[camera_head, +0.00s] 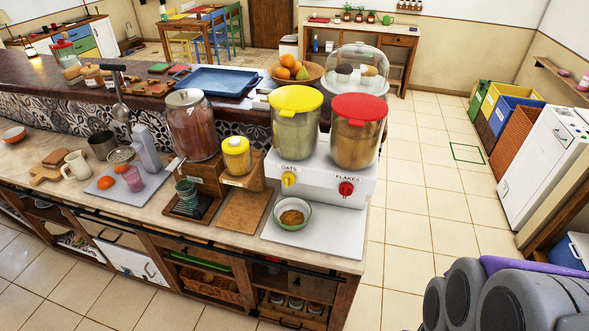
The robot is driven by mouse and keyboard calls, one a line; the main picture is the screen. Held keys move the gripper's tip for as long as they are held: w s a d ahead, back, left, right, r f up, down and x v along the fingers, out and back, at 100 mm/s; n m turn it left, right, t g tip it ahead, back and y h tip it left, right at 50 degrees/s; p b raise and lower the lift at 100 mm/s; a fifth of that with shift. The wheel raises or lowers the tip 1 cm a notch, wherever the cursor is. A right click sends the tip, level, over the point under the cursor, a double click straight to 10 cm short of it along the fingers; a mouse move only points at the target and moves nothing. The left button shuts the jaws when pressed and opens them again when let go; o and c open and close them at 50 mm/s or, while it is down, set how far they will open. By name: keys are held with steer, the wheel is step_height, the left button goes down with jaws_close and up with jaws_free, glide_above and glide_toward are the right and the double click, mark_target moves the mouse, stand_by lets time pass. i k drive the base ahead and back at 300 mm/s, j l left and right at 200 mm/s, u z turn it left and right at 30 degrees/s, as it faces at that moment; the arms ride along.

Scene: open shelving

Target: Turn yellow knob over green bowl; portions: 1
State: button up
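The yellow knob (289,180) is on the front of a white double dispenser (318,181), under the label OATS. Above it is a clear container with a yellow lid (296,98). A red knob (346,188), labelled FLAKES, is to its right, under a container with a red lid (359,108). The green bowl (305,222) stands upright on a white board (330,235), below and slightly right of the yellow knob. Brown food (291,217) is in the bowl. My gripper is not in view; only grey parts of my own body show at the bottom right.
A wooden board (243,211) lies left of the bowl. A glass dome (357,68) stands behind the dispenser. Tiled floor (420,235) right of the counter is clear.

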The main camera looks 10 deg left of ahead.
mark_target(288, 179)
steer(key=l+u, duration=0.15)
steer(key=u, duration=0.25)
steer(key=l+u, duration=0.15)
steer(key=u, duration=0.2)
steer(key=l+u, duration=0.15)
steer(key=u, duration=0.25)
steer(key=i, duration=0.05)
